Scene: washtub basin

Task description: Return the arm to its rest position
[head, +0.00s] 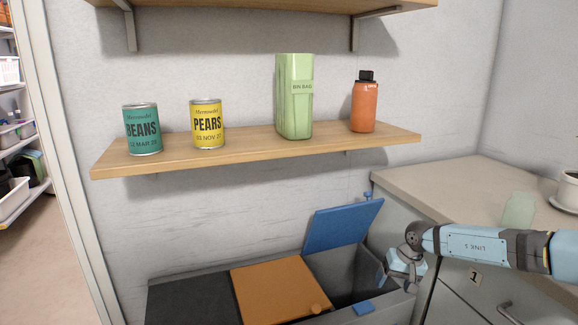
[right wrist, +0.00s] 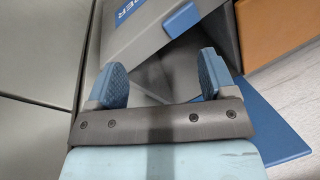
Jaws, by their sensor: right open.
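My right arm (head: 485,246) reaches in from the right over the counter. My right gripper (head: 397,275) hangs beside the right end of the sorting bin, near its open compartment. In the right wrist view the gripper (right wrist: 163,80) has its two blue fingers spread apart, with nothing between them. Below them the grey bin wall (right wrist: 145,40) shows part of a label ending in "PER". My left gripper is not in view.
The bin's blue lid (head: 342,224) stands raised; its orange lid (head: 278,289) is shut. The counter (head: 425,182) holds a pale green object (head: 519,210) and a white cup (head: 566,190). A wall shelf (head: 250,146) carries cans, a green box and an orange bottle.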

